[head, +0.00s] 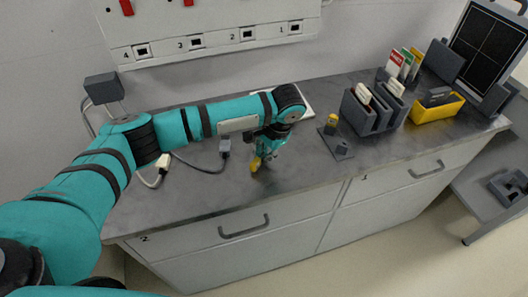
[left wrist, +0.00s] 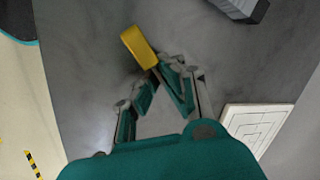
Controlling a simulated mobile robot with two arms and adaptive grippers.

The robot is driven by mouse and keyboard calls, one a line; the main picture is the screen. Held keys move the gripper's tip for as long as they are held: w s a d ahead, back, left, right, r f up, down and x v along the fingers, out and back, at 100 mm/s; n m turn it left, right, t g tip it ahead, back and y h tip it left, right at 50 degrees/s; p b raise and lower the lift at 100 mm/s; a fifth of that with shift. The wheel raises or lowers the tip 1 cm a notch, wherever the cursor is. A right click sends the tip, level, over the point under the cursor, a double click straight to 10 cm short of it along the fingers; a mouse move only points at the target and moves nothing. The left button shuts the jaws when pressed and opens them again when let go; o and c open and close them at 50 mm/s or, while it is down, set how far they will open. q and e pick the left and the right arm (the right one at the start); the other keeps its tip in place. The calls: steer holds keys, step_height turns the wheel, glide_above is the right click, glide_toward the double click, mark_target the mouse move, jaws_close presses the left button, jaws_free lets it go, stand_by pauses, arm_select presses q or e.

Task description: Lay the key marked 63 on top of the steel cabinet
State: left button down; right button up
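The steel cabinet (head: 195,200) has a grey top and drawers in front. My left gripper (head: 262,157) is low over the middle of its top. A key with a yellow head (head: 256,164) is at its fingertips. In the left wrist view the yellow head (left wrist: 138,46) sticks out past the fingertips (left wrist: 157,75), and its thin grey shank runs between them. The fingers look closed on the shank. No number is readable on it, and I cannot tell whether it touches the top. My right gripper is not in view.
A dark stand (head: 337,143) with a yellow-topped piece (head: 331,122) is right of the gripper. Farther right are a dark rack (head: 372,112) and a yellow bin (head: 436,108). Two cable plugs (head: 224,147) (head: 163,161) lie left. The front strip of the top is clear.

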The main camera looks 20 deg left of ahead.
arm_select(q)
steer(key=shift+f, duration=0.15)
steer(key=shift+s+f, duration=0.25)
steer(key=shift+f, duration=0.2)
steer(key=c, duration=1.8)
jaws_free()
steer(key=shift+f, duration=0.15)
steer(key=shift+c, duration=0.2)
steer(key=shift+o, duration=0.4)
steer(key=shift+w+r, duration=0.15)
steer(key=shift+r, duration=0.2)
steer(key=w+b+v, duration=0.1)
steer(key=v, duration=1.1)
steer(key=shift+s+r, duration=0.4)
steer(key=shift+s, duration=0.1)
